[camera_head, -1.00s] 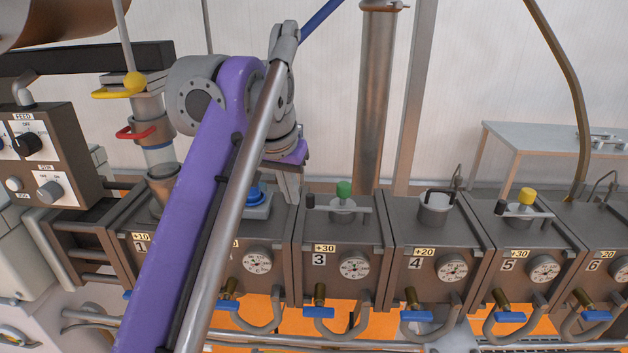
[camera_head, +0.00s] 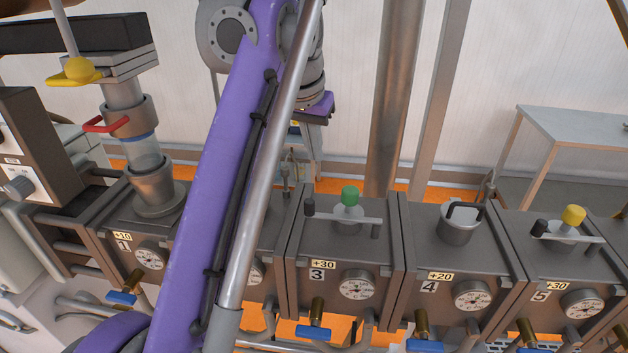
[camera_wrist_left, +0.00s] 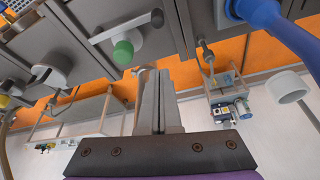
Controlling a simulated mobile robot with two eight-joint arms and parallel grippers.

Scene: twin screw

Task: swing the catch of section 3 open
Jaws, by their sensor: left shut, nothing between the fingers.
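Section 3 (camera_head: 302,262) carries a grey catch bar (camera_head: 330,216) across its top port, with a black knob at the left end and a dark peg at the right. A green plug (camera_head: 350,195) stands at the bar's middle. The bar also shows in the left wrist view (camera_wrist_left: 128,26), with the green plug (camera_wrist_left: 123,52) below it. My left gripper (camera_head: 314,172) is shut and empty, behind and left of the catch, apart from it. In the left wrist view its closed fingers (camera_wrist_left: 158,78) point toward the section's back edge. My right gripper is out of view.
My left arm hides most of section 2. A steel column (camera_head: 397,100) stands behind.

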